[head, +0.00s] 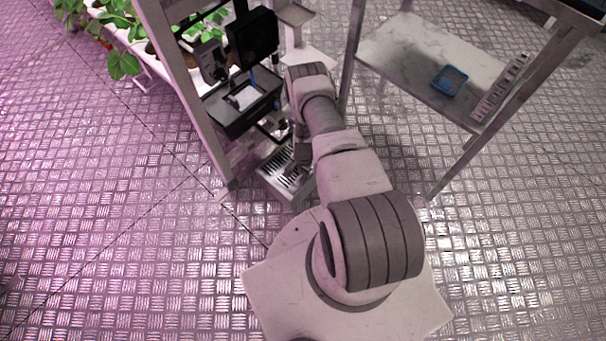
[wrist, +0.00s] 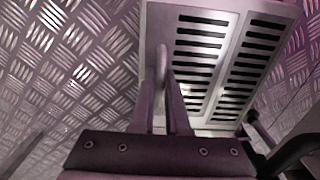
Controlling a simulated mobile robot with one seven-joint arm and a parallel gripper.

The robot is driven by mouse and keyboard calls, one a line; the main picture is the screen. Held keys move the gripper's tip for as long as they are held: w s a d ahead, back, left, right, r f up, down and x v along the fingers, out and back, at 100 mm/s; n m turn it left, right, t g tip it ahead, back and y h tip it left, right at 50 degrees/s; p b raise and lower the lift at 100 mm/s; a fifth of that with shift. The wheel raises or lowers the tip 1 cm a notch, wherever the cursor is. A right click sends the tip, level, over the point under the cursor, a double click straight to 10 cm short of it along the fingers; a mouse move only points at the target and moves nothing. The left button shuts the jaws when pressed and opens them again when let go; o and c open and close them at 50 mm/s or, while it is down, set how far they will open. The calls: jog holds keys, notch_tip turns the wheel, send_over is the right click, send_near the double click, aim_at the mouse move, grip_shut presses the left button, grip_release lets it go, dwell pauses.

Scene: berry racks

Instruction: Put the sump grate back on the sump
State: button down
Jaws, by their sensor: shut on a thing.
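The sump grate (wrist: 222,62) is a pale metal plate with two rows of dark slots, seen large in the wrist view. My gripper (wrist: 166,78) is at its near left side, its fingers close together and shut on the grate's edge or a grip there; the exact contact is hard to make out. In the head view the slotted grate (head: 283,169) shows low by the foot of the left rack, partly covered by my arm. The sump rim cannot be told clearly from the grate, so I cannot tell whether the grate lies seated or is held above it.
A rack post (head: 190,100) stands just left of the grate, with a dark screen (head: 252,39) and a dark tray (head: 240,108) above. A shelf rack (head: 410,55) with a blue container (head: 450,80) stands at right. A dark cable or hose (wrist: 290,148) is near my gripper. The front floor is clear.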

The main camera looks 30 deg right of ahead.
jog(key=c, duration=0.9)
grip_release()
jog(key=shift+f, duration=0.1)
notch_tip(320, 180, up, 12)
jog(key=p, duration=0.5)
